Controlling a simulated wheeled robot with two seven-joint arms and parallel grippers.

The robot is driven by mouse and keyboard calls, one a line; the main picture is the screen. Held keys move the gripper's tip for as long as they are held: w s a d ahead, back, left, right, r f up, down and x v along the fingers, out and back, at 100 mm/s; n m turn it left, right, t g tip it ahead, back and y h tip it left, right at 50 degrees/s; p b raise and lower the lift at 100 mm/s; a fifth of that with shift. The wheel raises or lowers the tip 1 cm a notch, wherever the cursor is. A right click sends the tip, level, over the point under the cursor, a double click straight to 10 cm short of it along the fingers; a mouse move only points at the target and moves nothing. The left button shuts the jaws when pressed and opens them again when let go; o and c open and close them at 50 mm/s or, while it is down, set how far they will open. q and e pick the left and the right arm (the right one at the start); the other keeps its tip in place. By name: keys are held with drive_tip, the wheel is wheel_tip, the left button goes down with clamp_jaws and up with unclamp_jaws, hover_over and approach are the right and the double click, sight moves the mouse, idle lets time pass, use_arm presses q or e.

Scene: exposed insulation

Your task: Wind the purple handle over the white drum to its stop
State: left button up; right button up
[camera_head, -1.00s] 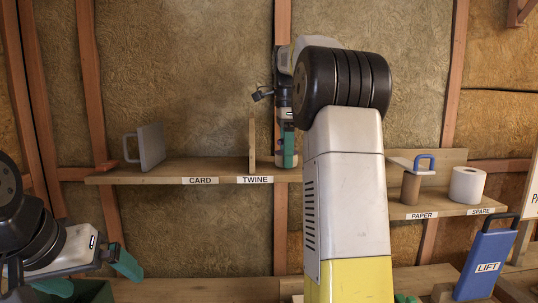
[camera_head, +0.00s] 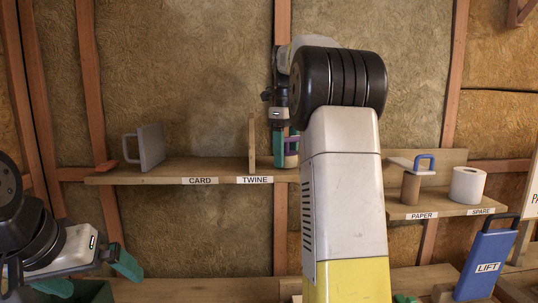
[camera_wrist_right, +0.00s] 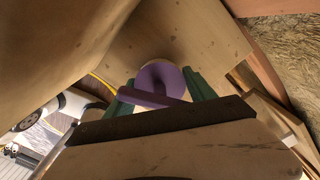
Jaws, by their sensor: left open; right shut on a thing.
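The purple handle (camera_wrist_right: 157,82) shows in the right wrist view as a round piece with a bar, between the green fingers of my right gripper (camera_wrist_right: 160,92). A little of its purple also shows in the head view (camera_head: 292,146). My right gripper (camera_head: 284,160) points down over the shelf, to the right of the TWINE label, and is shut on the handle. A pale rim (camera_wrist_right: 153,66) behind the purple piece may be the white drum; the rest of it is hidden. My left gripper (camera_head: 92,275) is open and empty at the lower left, below the shelf.
The wooden shelf (camera_head: 135,178) holds a grey handled plate (camera_head: 152,147) and an upright wooden board (camera_head: 252,143) close left of my right gripper. My right arm blocks the middle.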

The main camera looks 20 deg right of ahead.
drive_tip(key=shift+d+r+m, duration=0.1)
drive_tip(key=shift+d+m, duration=0.2)
drive_tip(key=shift+m, duration=0.1)
drive_tip(key=o, duration=1.7)
drive_tip(key=shift+a, duration=0.1)
drive_tip(key=shift+r, duration=3.8)
drive_tip(key=shift+s, duration=0.1)
